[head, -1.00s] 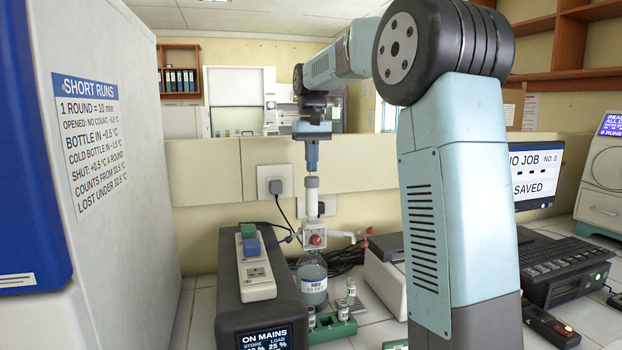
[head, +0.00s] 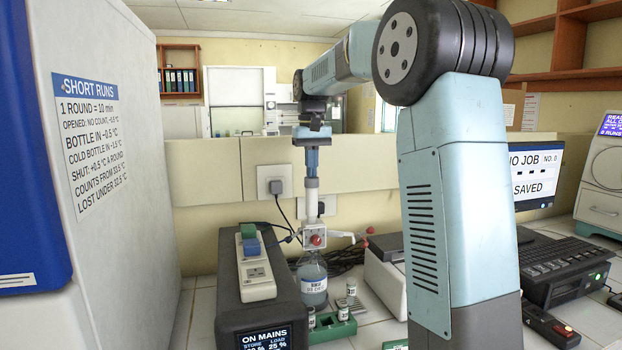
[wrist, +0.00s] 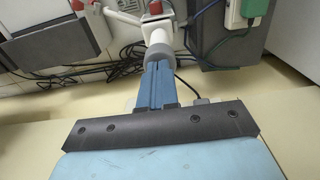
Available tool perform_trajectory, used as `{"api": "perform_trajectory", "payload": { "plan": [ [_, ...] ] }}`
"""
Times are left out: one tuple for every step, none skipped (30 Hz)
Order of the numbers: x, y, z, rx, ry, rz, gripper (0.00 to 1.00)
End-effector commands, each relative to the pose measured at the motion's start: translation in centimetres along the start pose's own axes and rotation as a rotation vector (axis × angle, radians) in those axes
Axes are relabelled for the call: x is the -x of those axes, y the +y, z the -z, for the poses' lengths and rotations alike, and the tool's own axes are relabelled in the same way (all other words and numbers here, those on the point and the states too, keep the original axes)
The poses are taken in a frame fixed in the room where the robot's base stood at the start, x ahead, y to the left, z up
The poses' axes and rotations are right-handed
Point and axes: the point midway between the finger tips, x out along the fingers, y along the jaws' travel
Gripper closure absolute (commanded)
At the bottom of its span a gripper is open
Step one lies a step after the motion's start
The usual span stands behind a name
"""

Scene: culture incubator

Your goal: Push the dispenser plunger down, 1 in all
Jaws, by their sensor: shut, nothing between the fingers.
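The bottle-top dispenser stands upright on a clear bottle (head: 313,282) with a white label. Its plunger (head: 311,205) is a pale upright column with a grey cap, above a white valve block with a red knob (head: 316,240). My gripper (head: 312,174) is shut and empty, pointing straight down over the plunger. Its blue fingertips meet or nearly meet the grey cap. In the wrist view the shut fingers (wrist: 158,88) end at the grey cap (wrist: 158,56), and they hide part of it. Exact contact is hard to tell.
A dark power unit (head: 240,300) with a socket strip (head: 255,270) stands left of the bottle. A green rack (head: 333,328) with small vials is in front of it. A white incubator (head: 120,200) fills the left side. Cables lie behind the bottle.

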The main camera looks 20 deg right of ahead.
Motion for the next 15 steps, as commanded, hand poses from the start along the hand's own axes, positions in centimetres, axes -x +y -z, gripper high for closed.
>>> {"api": "perform_trajectory", "payload": {
  "plan": [
    [-0.2, 0.0, 0.0, 0.000, -0.001, 0.000, 1.00],
    [-0.2, 0.0, 0.0, 0.000, -0.001, 0.000, 1.00],
    [-0.4, 0.0, 0.0, 0.000, -0.002, 0.000, 1.00],
    [-0.5, 0.0, 0.0, 0.000, -0.002, 0.000, 1.00],
    [-0.6, 0.0, 0.0, 0.000, -0.002, 0.000, 1.00],
    [-0.7, 0.0, -0.1, 0.000, -0.002, 0.000, 1.00],
    [-0.8, 0.0, -0.1, 0.000, -0.002, 0.000, 1.00],
    [-0.8, 0.0, 0.0, 0.000, -0.002, 0.000, 1.00],
    [-0.9, 0.0, 0.0, 0.000, -0.001, 0.000, 1.00],
    [-1.0, 0.0, 0.0, 0.000, -0.001, 0.000, 1.00],
    [-1.1, 0.0, 0.0, 0.000, -0.001, 0.000, 1.00],
    [-1.2, 0.0, 0.0, 0.000, -0.001, 0.000, 1.00],
    [-1.3, 0.0, 0.0, 0.000, -0.001, 0.000, 1.00],
    [-1.4, 0.0, 0.0, 0.000, -0.001, 0.000, 1.00],
    [-1.5, 0.0, 0.0, 0.000, -0.001, 0.000, 1.00]
  ]
}}
